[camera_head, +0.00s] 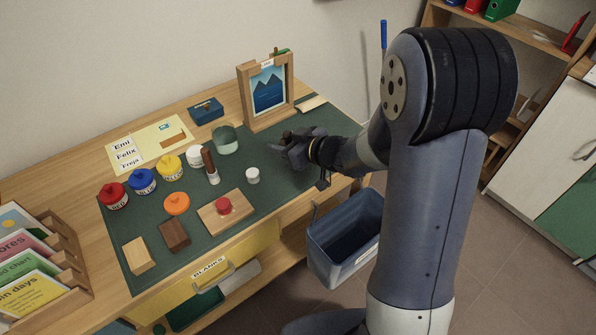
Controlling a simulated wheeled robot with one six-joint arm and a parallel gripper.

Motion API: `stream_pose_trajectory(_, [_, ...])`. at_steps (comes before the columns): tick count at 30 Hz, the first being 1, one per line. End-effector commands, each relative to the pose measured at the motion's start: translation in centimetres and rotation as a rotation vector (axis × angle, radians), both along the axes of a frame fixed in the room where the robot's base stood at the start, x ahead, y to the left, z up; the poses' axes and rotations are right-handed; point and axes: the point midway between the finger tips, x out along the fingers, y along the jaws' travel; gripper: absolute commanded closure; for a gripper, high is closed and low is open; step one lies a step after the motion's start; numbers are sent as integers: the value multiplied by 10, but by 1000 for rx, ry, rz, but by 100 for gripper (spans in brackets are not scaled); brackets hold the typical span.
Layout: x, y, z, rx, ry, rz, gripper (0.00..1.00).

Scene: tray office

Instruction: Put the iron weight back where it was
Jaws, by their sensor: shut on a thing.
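My gripper (288,150) is at the right part of the green mat (275,185), in front of the picture frame. It is shut on a dark thing, apparently the iron weight; the jaws and wrist hide most of it, and its shape is hard to make out. I cannot tell whether it touches the mat. No other iron weight shows on the mat or bench.
Red (114,196), blue (143,181) and yellow (170,167) paint pots stand at the left. A wooden board (239,213) with a red piece, small blocks and a white cap (252,175) lie in front. The picture frame (247,109) stands behind. A blue bin (325,262) stands below.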

Motion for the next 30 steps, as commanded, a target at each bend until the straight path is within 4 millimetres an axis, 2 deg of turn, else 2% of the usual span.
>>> stream_pose_trajectory(1, [0,0,-15,0,5,1,100])
stream_pose_trajectory(6, [0,0,-43,1,4,0,100])
stream_pose_trajectory(13, [0,0,-58,-1,1,0,100])
stream_pose_trajectory(19, [0,0,-86,0,3,-1,100])
stream_pose_trajectory(30, [0,0,-90,0,-1,-1,100])
